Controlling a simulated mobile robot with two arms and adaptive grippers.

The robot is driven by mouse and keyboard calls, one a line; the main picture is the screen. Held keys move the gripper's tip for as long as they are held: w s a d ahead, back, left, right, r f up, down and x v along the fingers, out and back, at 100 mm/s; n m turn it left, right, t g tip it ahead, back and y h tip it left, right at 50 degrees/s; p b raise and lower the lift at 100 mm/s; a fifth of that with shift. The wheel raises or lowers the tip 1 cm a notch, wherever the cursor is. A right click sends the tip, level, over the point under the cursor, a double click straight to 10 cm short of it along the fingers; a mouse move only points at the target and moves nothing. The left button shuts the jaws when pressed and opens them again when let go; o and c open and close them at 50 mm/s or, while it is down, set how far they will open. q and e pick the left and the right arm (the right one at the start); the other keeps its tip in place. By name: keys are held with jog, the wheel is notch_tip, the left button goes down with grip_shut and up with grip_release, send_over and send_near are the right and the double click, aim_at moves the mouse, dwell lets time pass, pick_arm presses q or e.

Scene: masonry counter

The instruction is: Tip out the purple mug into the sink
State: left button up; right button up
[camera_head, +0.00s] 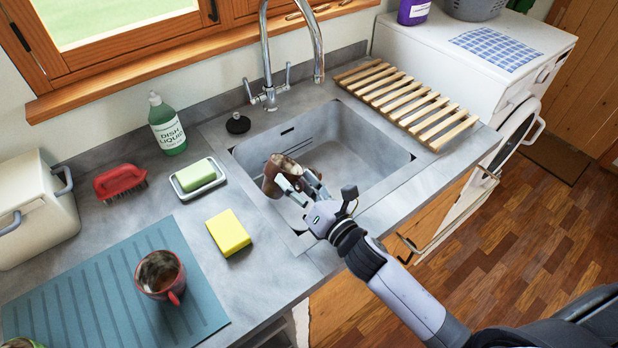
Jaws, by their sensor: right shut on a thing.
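A stained, brownish mug (272,178) is inside the sink's opening, tilted, near the left wall of the grey sink (345,152). Its colour is hard to make out as purple, and the gripper hides part of it. My right gripper (298,185) is shut on this mug and reaches in over the sink's front edge. Whether anything is flowing from the mug cannot be told. My left gripper is not in view.
A dark red mug (178,291) with brown inside stands on the blue mat (100,275). Left of the sink are a yellow sponge (229,232), a soap dish (206,190), a red brush (119,181) and a dish liquid bottle (167,128). The tap (268,50) rises behind; a wooden rack (405,100) lies right.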

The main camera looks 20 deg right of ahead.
aim_at(301, 168)
jog(key=shift+w+d+f+m+b, duration=0.15)
jog(key=shift+d+f+m+b, duration=0.25)
jog(key=shift+m, duration=0.5)
jog(key=shift+d+r+m, duration=0.15)
jog(key=shift+r+m, duration=0.15)
jog(key=shift+m, duration=0.5)
dwell(0.6)
jog(key=shift+w+d+f+m+b, duration=0.2)
jog(key=shift+f+m+b, duration=0.3)
jog(key=shift+m, duration=0.4)
jog(key=shift+d+r+m, duration=0.2)
jog(key=shift+r+m, duration=0.05)
jog(key=shift+m, duration=0.65)
dwell(0.7)
jog(key=shift+w+d+r+m+b, duration=0.1)
jog(key=shift+w+d+m+b, duration=0.05)
jog(key=shift+d+m, duration=0.25)
jog(key=shift+w+d+r+m+b, duration=0.1)
jog(key=shift+d+m+b, duration=0.05)
jog(key=shift+d+m, duration=0.25)
dwell(0.5)
jog(key=shift+w+d+f+m, duration=0.15)
jog(key=shift+d+f+m, duration=0.1)
jog(key=shift+f+m, duration=0.5)
dwell(0.6)
jog(key=shift+d+r+m, duration=0.1)
jog(key=shift+r+m, duration=0.05)
jog(key=shift+m, duration=0.2)
